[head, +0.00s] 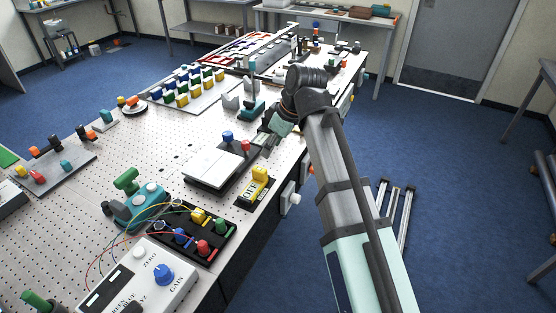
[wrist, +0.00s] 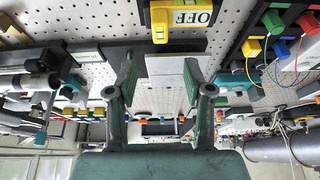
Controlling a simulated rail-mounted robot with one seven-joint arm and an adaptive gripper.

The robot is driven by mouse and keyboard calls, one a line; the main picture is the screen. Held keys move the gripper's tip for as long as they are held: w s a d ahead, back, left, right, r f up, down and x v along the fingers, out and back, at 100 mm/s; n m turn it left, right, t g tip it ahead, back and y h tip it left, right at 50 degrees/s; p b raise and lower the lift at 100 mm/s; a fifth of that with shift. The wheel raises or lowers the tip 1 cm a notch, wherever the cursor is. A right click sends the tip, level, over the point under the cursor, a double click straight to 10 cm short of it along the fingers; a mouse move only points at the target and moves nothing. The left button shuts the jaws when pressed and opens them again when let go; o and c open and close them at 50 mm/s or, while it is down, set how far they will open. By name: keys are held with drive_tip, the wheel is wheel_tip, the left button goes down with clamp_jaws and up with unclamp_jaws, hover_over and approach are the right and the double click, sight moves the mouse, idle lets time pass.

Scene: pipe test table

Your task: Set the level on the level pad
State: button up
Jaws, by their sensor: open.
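My gripper (head: 273,138) is open over the right edge of the perforated table. In the wrist view its two teal fingers (wrist: 160,62) stand apart, with nothing clearly held between them. A pale flat plate (wrist: 168,66) lies beyond and between the fingertips, beside a dark strip. In the head view a pale rectangular plate (head: 213,167) with a dark edge lies left of my gripper. Blue and red knobs stand at its far side. I cannot tell for sure which piece is the level or the level pad.
A black box with coloured knobs (head: 192,233) and wires is nearer. A teal clamp-like stand (head: 252,108) is behind my gripper.

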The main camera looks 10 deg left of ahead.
drive_tip(key=d+f+m+g+h, duration=0.15)
drive_tip(key=d+f, duration=0.35)
drive_tip(key=f, duration=0.7)
drive_tip(key=d+f+m, duration=0.3)
drive_tip(key=d+f, duration=0.2)
drive_tip(key=f, duration=0.6)
drive_tip(key=s+d+f+m+g+h, duration=0.15)
drive_tip(key=s+d+f, duration=0.25)
drive_tip(key=f, duration=0.5)
drive_tip(key=s+d+f+m, duration=0.25)
drive_tip(key=d+f, duration=0.25)
drive_tip(key=f, duration=0.3)
drive_tip(key=s+d+f+m+g, duration=0.1)
drive_tip(key=s+d+f, duration=0.3)
drive_tip(key=s, duration=0.6)
drive_tip(key=s+d+f+m+g+h, duration=0.1)
drive_tip(key=s+d+f+m+g, duration=0.1)
drive_tip(key=s+d+f, duration=0.3)
drive_tip(key=s+d+f+m+g, duration=0.2)
drive_tip(key=s+d+f+m, duration=0.1)
drive_tip(key=s+f, duration=0.8)
drive_tip(key=s+d, duration=0.1)
drive_tip(key=s, duration=0.4)
drive_tip(key=shift+s+d+m, duration=0.25)
drive_tip(key=shift+d+m, duration=0.1)
drive_tip(key=shift+d, duration=0.05)
